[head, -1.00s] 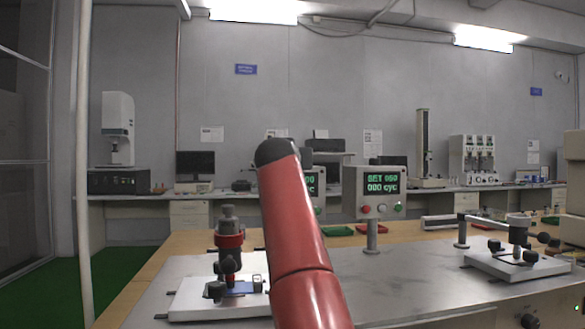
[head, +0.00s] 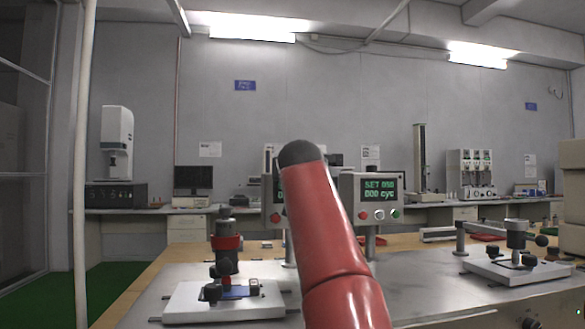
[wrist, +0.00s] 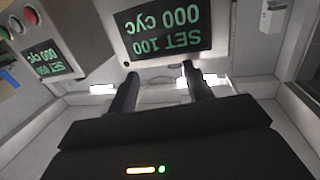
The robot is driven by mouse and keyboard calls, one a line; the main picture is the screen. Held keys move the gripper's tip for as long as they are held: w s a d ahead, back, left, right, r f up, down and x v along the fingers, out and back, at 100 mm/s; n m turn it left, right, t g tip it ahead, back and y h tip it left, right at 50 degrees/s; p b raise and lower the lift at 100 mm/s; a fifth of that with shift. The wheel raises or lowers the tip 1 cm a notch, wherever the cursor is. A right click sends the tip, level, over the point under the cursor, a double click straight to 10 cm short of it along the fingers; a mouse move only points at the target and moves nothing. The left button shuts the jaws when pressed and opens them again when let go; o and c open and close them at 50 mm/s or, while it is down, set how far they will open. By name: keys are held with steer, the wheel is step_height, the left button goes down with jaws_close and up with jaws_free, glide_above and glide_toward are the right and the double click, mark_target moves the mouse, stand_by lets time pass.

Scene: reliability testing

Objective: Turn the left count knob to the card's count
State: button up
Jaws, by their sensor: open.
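The left counter box (head: 268,198) is mostly hidden behind my red arm in the head view; only its left edge and a red button (head: 275,217) show. In the wrist view, a screen (wrist: 163,28) reads upside down "SET 100, 000 cyc". The right counter box (head: 347,189) stands on a post, with a screen (head: 379,189) that seems to read "SET 050, 000 cyc" above red, white and green controls. My gripper (wrist: 160,70) is open and empty, its fingertips near the edge of the larger screen. I cannot make out the left knob or the card.
A left test fixture (head: 226,246) stands on a white base plate (head: 190,303) on the metal bench. A right fixture (head: 516,240) stands on another plate. The metal surface between the fixtures is largely clear.

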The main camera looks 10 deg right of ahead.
steer(key=w+n+y+p, duration=0.1)
steer(key=w+r+n+y+p, duration=0.1)
steer(key=w+y, duration=0.1)
steer(key=w+r+n+t+y+p, duration=0.1)
steer(key=w+y+p, duration=0.1)
steer(key=shift+w+n, duration=0.25)
steer(key=shift+n, duration=0.05)
steer(key=shift+w+a+f, duration=0.1)
steer(key=shift+w+f, duration=0.05)
steer(key=shift+w, duration=0.5)
